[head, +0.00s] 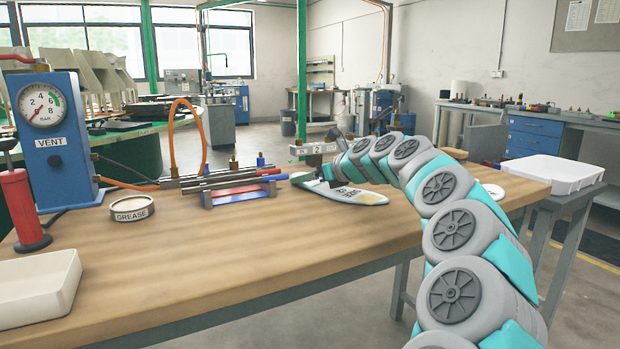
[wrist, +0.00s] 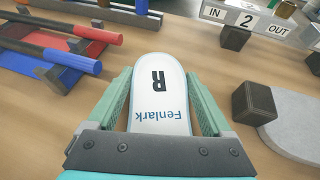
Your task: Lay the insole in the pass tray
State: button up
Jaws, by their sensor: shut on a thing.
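The insole (wrist: 160,75) is white with a pale blue edge, a black "R" and the word "Fenlark". In the wrist view it lies lengthwise between the two teal fingers of my gripper (wrist: 158,78), which is shut on it. My gripper is partly hidden there by my own arm. A white tray (head: 38,285) stands at the front left, and a shallow white tray (head: 553,171) at the right; no "pass" label is readable on either.
A red-and-blue rack with metal rods (head: 237,190) stands left of the insole. An IN/OUT block marked 2 (wrist: 247,20) and a grey rounded plate (wrist: 295,125) are to the right in the wrist view. The grease tin (head: 132,210) and vent gauge (head: 55,135) are left.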

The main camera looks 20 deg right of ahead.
aim_at(322, 186)
jog(key=o, duration=1.1)
jog(key=shift+f, duration=0.1)
jog(key=v, duration=1.2)
jog(key=shift+w, duration=0.1)
jog(key=shift+w+a, duration=0.15)
jog(key=p+x, duration=0.1)
jog(key=x, duration=0.5)
jog(key=shift+w+p, duration=0.15)
jog(key=shift+p, duration=0.2)
jog(key=shift+p+x, duration=0.35)
jog(key=shift+x, duration=2.6)
